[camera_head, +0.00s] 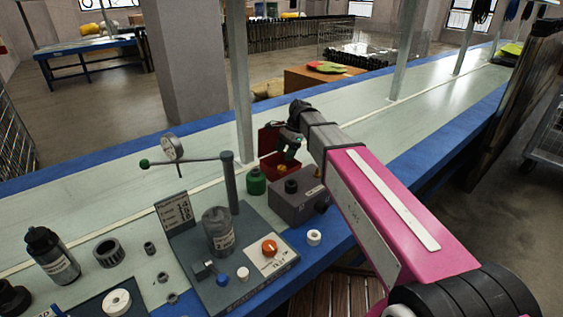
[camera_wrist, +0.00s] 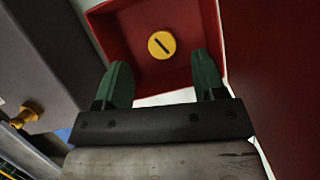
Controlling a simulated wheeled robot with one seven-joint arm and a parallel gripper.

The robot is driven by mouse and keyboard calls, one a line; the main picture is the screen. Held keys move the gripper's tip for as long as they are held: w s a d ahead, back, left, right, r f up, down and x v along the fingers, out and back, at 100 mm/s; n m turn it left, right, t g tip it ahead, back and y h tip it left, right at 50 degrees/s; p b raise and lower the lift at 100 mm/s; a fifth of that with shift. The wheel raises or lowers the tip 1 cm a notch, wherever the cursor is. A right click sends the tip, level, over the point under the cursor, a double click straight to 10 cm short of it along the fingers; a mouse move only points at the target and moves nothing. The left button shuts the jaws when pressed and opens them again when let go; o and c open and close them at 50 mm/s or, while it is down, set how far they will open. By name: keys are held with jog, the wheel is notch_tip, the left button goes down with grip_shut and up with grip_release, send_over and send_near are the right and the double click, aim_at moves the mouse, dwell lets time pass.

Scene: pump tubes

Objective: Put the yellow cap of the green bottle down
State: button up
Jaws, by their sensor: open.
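A round yellow cap (camera_wrist: 160,44) with a dark slot lies inside a red box (camera_wrist: 205,20) in the wrist view. My gripper (camera_wrist: 162,72) is open, with its green fingers apart and nothing between them. The cap lies just past the fingertips, apart from them. In the head view, my gripper (camera_head: 289,148) is at the red box (camera_head: 268,139), partly hiding it. A green bottle (camera_head: 256,181) without a visible cap stands left of the box, on the table.
A grey box (camera_head: 300,203) with a dark knob stands close to the red box. A grey test stand with a post (camera_head: 231,185) and a gauge (camera_head: 172,149) is to the left. A dark bottle (camera_head: 52,257) stands far left.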

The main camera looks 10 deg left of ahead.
jog(key=v, duration=0.7)
